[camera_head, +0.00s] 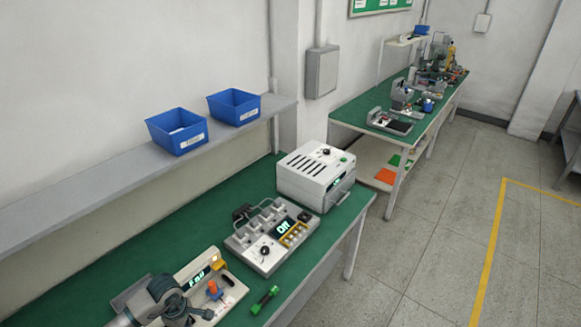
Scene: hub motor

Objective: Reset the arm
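A grey arm part with a dark, rounded end, apparently my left gripper (172,300), shows at the lower left. It is in front of a beige station (205,268) with a lit display and an orange knob-like part. Its fingers cannot be made out, so I cannot tell whether it is open or shut or holds anything. It hides part of that station. My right gripper is not in view.
The green bench (120,262) also carries a grey panel with an "Off" display (265,252), a white box unit (308,175) and a green dumbbell-shaped part (264,299). Two blue bins (177,140) (234,115) stand on the wall shelf. The floor at right is clear.

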